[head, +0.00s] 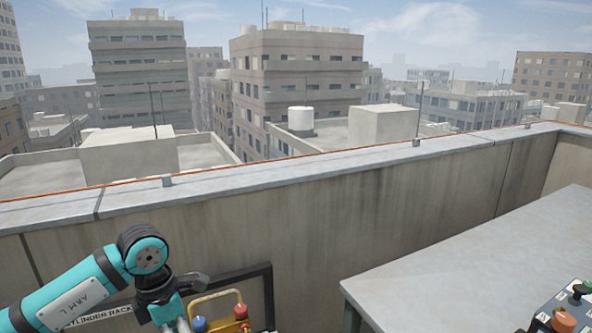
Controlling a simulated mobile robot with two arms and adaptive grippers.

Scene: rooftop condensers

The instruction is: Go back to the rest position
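My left arm, teal and black and marked ARM L, comes in from the lower left. Its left gripper (176,319) points down at the bottom edge in front of the cylinder rack. The fingertips are cut off by the frame, so I cannot tell whether it is open or shut, or whether it holds anything. My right gripper is not in view.
The cylinder rack (268,287) has a black frame against the parapet (370,215). A yellow frame (216,295) with blue and red knobs is just right of my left gripper. A grey table (480,260) stands right, with a button box (556,319) at its edge.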

